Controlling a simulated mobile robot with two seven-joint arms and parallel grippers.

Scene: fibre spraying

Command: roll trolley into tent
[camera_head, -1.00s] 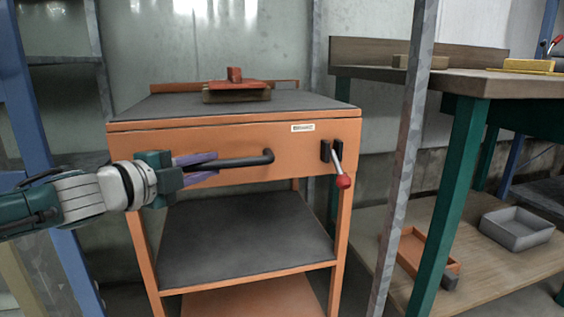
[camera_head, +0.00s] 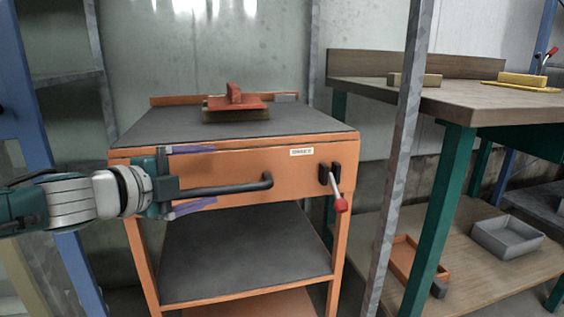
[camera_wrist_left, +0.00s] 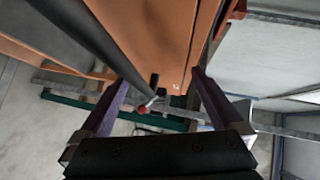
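The orange trolley (camera_head: 230,165) with dark grey shelves stands in front of me in the head view, between metal posts. A black handle bar (camera_head: 232,187) is on its front face, and a lever with a red knob (camera_head: 340,205) is at its front right. My left gripper (camera_head: 193,178) is open, its purple fingers spread above and below the left end of the handle. In the left wrist view the dark handle (camera_wrist_left: 85,45) runs close by the left finger, and the orange front panel fills the middle. My right gripper is out of view.
A red-and-brown tool (camera_head: 234,104) lies on the trolley top. A slanted metal post (camera_head: 402,150) stands right of the trolley, with a wooden-topped green bench (camera_head: 450,100) beyond. A blue post (camera_head: 40,150) stands at left. A translucent wall (camera_head: 210,50) is behind.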

